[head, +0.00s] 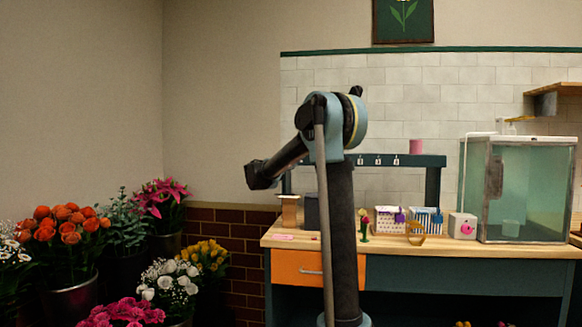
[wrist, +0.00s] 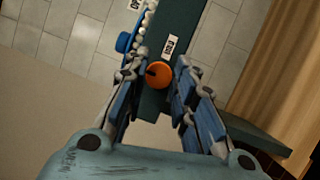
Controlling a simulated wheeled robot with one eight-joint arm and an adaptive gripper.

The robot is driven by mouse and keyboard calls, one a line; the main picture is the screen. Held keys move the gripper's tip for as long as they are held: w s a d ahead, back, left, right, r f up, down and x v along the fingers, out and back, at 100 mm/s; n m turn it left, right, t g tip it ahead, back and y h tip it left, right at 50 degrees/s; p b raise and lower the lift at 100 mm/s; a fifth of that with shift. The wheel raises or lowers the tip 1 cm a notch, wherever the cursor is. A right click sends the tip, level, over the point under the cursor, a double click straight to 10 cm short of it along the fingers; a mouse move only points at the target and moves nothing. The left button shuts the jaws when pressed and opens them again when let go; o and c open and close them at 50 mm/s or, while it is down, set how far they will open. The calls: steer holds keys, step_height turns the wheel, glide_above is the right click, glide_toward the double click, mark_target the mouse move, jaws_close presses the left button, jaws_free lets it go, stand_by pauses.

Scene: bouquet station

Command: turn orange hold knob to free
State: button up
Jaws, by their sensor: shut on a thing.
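In the wrist view the orange hold knob (wrist: 159,76) sits on a dark green bar, with a dark mark on its left side. My gripper (wrist: 162,70) is closed around it, with one finger on each side of the knob. A small white label (wrist: 170,46) is just above the knob; I cannot read its lettering surely. In the head view I cannot make out the knob or my fingers; my arm stands in front of the dark green rack (head: 434,161).
A blue part (wrist: 123,42) lies up and left of the knob. In the head view the bench (head: 400,250) holds flower picks, small boxes and a glass cabinet (head: 530,190) at right. Flower buckets (head: 75,300) stand at left.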

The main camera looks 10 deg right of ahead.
steer(key=shift+f, duration=0.1)
steer(key=o, duration=1)
steer(key=shift+o, duration=0.2)
steer(key=shift+a, duration=0.1)
steer(key=v, duration=1.1)
steer(key=shift+s+a+f, duration=0.15)
steer(key=shift+s+a, duration=0.1)
steer(key=shift+a, duration=0.05)
steer(key=shift+d, duration=0.1)
